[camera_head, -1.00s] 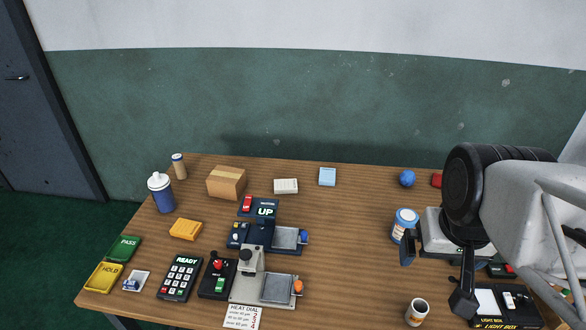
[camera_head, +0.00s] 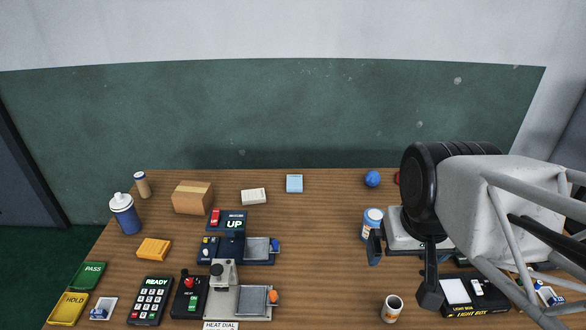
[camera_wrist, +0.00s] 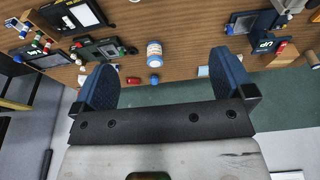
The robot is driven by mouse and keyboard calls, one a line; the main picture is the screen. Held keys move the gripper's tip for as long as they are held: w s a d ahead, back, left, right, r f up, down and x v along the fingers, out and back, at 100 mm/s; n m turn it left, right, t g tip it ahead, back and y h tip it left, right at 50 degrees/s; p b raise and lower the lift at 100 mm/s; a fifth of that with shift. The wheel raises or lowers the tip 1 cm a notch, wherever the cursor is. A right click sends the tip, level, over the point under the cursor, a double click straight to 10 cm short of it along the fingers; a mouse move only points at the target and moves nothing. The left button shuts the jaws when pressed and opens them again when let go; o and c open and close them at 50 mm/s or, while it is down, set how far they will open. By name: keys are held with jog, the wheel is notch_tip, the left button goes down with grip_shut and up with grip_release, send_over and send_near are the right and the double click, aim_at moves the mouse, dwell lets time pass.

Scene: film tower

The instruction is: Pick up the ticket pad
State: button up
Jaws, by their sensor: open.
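Two small flat pads lie at the back middle of the table: a light blue one (camera_head: 294,183) and a whitish one with faint markings (camera_head: 253,196). I cannot tell for sure which is the ticket pad. The light blue pad also shows in the wrist view (camera_wrist: 203,71), partly beside a finger. My gripper (camera_head: 402,270) is open and empty over the right part of the table, to the right of and nearer than both pads. In the wrist view its two blue-faced fingers (camera_wrist: 164,80) are spread wide with nothing between them touching.
A blue-and-white tub (camera_head: 372,223) stands close to my gripper. A blue ball (camera_head: 372,179) lies behind it, and a cup (camera_head: 392,308) stands in front. A cardboard box (camera_head: 192,198) and the UP device (camera_head: 238,250) are left. The table (camera_head: 325,235) is bare in the middle.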

dwell(0.4)
jog(key=w+a+n+g, duration=0.1)
jog(key=w+a+n, duration=0.2)
jog(key=w+a, duration=0.7)
jog(key=w+a+n, duration=0.4)
jog(key=w+a, duration=0.4)
jog(key=w, duration=0.4)
jog(key=w+a+f+n, duration=0.2)
jog(key=w+a+f, duration=0.25)
jog(key=a, duration=0.45)
jog(key=w+a+f+n, duration=0.2)
jog(key=w+a+f, duration=0.25)
jog(key=a, duration=0.45)
jog(key=a+f+n, duration=0.2)
jog(key=a+f, duration=0.4)
jog(key=a, duration=0.3)
jog(key=a+f+n+g, duration=0.1)
jog(key=a+f, duration=0.5)
jog(key=a, duration=0.3)
jog(key=a+f+n, duration=0.2)
jog(key=a+f, duration=0.3)
jog(key=a, duration=0.4)
jog(key=shift+f+n+g, duration=0.3)
jog(key=shift+f, duration=0.1)
jog(key=shift+s+a+f, duration=0.1)
jog(key=shift+a+f, duration=0.1)
